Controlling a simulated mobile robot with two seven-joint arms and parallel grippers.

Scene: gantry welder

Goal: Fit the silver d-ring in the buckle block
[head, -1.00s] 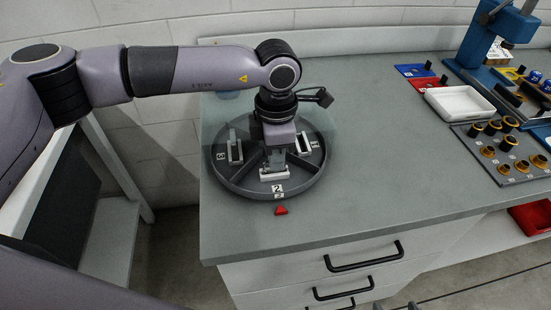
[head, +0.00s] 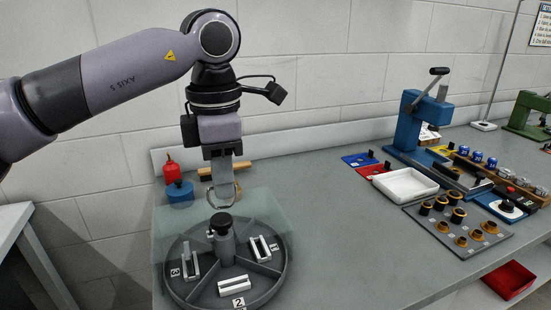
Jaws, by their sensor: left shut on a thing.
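My left gripper (head: 222,183) is raised above the round grey carousel tray and points down. It is shut on the silver d-ring (head: 238,194), a thin curved outline showing at its fingertips. The ring hangs above the tray's dark centre knob, apart from the tray. The tray (head: 172,288) has compartments with pale slotted blocks: one by label 3 (head: 190,266), one by label 2 (head: 233,286), and one on the right (head: 260,248). I cannot tell which one is the buckle block. My right gripper is not in view.
A red bottle (head: 170,172) and a blue container (head: 179,194) stand behind the tray. To the right are a white tray (head: 405,184), a blue press (head: 426,125) and a grey board of ringed pieces (head: 458,231). The bench between is clear.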

